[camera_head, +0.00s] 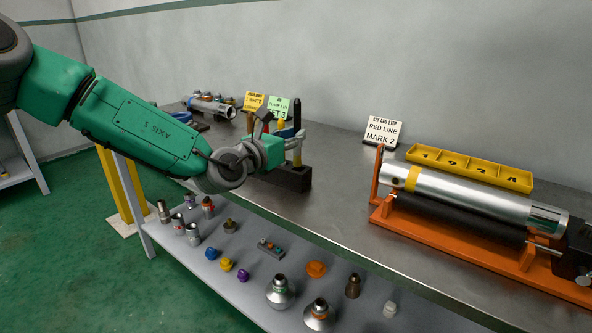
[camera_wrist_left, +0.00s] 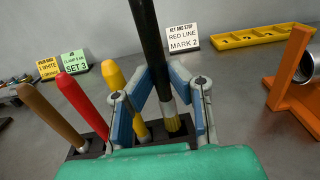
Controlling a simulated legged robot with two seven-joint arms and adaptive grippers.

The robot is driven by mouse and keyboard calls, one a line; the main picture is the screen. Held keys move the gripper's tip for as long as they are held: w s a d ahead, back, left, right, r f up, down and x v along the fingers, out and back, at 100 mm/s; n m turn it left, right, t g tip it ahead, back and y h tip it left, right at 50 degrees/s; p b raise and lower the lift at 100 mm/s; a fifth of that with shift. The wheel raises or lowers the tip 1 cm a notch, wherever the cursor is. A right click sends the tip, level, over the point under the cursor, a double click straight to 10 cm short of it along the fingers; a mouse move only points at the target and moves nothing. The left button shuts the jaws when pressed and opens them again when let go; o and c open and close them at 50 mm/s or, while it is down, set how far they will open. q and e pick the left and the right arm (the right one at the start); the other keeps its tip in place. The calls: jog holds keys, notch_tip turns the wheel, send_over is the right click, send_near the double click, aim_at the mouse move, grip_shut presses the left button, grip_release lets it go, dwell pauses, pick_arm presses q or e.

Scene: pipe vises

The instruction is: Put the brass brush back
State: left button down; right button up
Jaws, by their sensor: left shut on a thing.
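The brass brush, with a black handle (camera_wrist_left: 147,35), a silver ferrule and yellow bristles (camera_wrist_left: 172,123), is in my left gripper (camera_wrist_left: 162,92), whose blue-padded fingers are shut on it. In the head view the gripper (camera_head: 290,141) is above the dark tool block (camera_head: 290,179), and the brush handle (camera_head: 297,112) stands up there. In the left wrist view the bristles are down at the right end of the block (camera_wrist_left: 85,152); I cannot tell whether they are inside a hole. Brown (camera_wrist_left: 50,115), red (camera_wrist_left: 80,103) and yellow (camera_wrist_left: 122,90) handles stand in the block. My right gripper is not in view.
A steel pipe (camera_head: 460,196) lies on an orange vise stand (camera_head: 440,235) to the right, with a yellow tray (camera_head: 470,168) behind. A "RED LINE MARK 2" sign (camera_head: 382,131) stands at the back. The bench between block and vise is clear. Fittings lie on the lower shelf (camera_head: 250,270).

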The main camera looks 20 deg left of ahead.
aim_at(296, 156)
pick_arm(q)
jog(key=shift+a+f, duration=0.1)
jog(key=shift+f, duration=0.8)
jog(key=f+b, duration=0.1)
jog(key=f, duration=0.1)
jog(key=d+f, duration=0.1)
jog(key=f, duration=0.1)
jog(key=shift+d+f+b, duration=0.1)
jog(key=shift+b, duration=0.25)
jog(key=shift+w, duration=0.1)
jog(key=shift+a+r, duration=0.2)
jog(key=shift+r, duration=0.05)
jog(key=c, duration=1.6)
grip_release()
jog(key=shift+s+a+r, duration=0.1)
jog(key=shift+s+r, duration=0.05)
jog(key=shift+s, duration=0.05)
jog(key=shift+c, duration=0.2)
jog(key=shift+o, duration=0.4)
jog(key=shift+w+a, duration=0.1)
